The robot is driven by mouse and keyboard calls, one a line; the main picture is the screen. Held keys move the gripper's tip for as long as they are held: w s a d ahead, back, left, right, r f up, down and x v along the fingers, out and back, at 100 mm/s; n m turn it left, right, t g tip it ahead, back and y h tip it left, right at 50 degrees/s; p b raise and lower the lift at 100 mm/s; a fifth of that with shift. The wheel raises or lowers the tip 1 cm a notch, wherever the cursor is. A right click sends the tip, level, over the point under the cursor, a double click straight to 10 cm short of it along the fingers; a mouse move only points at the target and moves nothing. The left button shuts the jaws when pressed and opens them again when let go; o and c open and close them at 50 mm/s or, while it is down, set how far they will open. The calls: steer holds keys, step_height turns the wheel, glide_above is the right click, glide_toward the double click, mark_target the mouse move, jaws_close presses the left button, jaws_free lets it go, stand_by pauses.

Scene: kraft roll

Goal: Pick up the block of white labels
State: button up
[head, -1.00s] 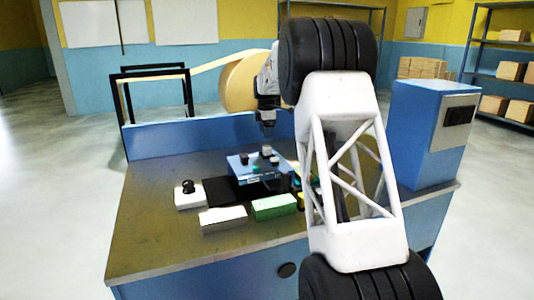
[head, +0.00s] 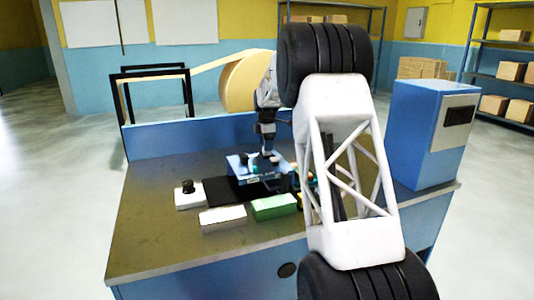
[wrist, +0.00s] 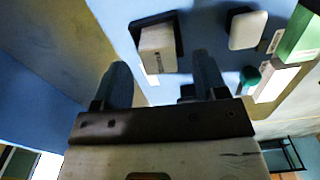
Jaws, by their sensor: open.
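My gripper (wrist: 161,64) is open, with one finger to each side of this block in that picture. I cannot tell whether the fingertips are level with it, and I see no contact. In the head view my gripper (head: 267,151) is low over the blue unit (head: 258,178) on the bench; the block is hard to make out there.
A larger white block (head: 222,218) and a green block (head: 273,208) lie at the bench front. A white box with a black knob (head: 188,197) stands left. A rounded white piece (wrist: 248,29) and a green knob (wrist: 250,75) are near the gripper. The bench's left is clear.

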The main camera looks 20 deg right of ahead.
steer(key=shift+f, duration=1.1)
steer(key=shift+c, duration=0.3)
steer(key=c, duration=1)
steer(key=shift+r, duration=0.1)
steer(key=shift+r, duration=1.6)
steer(key=shift+s+r, duration=0.15)
steer(key=shift+s, duration=0.1)
steer(key=s+a, duration=0.1)
steer(key=s, duration=0.4)
steer(key=s+a+r, duration=0.1)
steer(key=s, duration=0.4)
steer(key=s+a, duration=0.1)
steer(key=s, duration=0.4)
steer(key=shift+a+r, duration=0.15)
